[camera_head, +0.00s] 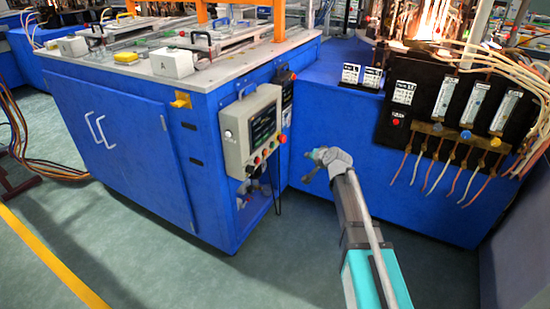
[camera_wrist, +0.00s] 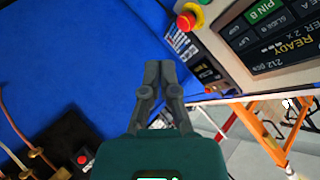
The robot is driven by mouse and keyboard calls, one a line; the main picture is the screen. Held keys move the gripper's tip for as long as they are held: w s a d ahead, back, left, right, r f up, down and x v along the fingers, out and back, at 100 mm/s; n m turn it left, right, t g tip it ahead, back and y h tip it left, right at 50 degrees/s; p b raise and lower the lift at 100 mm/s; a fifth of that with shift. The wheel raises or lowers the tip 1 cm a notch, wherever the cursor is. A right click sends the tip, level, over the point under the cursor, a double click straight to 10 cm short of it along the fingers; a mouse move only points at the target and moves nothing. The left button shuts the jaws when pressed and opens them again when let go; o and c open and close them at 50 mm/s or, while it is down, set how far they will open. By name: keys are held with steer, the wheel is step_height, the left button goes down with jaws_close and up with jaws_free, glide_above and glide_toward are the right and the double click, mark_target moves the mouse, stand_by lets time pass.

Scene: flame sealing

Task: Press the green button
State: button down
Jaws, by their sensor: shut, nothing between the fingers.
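The grey control box (camera_head: 250,130) hangs on the corner of the blue cabinet, with a dark screen and a row of small coloured buttons (camera_head: 264,153) below it. Which of these is green is hard to tell in the head view. In the wrist view, a green button (camera_wrist: 204,2) is cut by the top edge, beside a red mushroom button (camera_wrist: 188,18) on a yellow base. My gripper (camera_head: 318,155) is right of the box in the head view, apart from it. In the wrist view my gripper (camera_wrist: 160,66) is shut and empty, with the box to its upper right.
A black panel (camera_head: 388,125) with flow gauges and hanging hoses is on the right, with its own red button (camera_head: 396,122). The blue cabinet (camera_head: 135,150) with white handles is on the left. Open green floor (camera_head: 250,280) lies in front.

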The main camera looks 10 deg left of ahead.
mark_target(273, 145)
steer(key=w+a+f+m+t+b, duration=0.3)
steer(key=w+f+b, duration=0.2)
steer(key=w+b, duration=0.3)
steer(key=shift+a+f+t+b, duration=0.3)
steer(key=shift+a+f+b, duration=0.1)
steer(key=shift+b, duration=0.2)
steer(key=shift+w+a+r, duration=0.1)
steer(key=shift+w, duration=0.05)
steer(key=w+a, duration=0.3)
steer(key=a, duration=0.5)
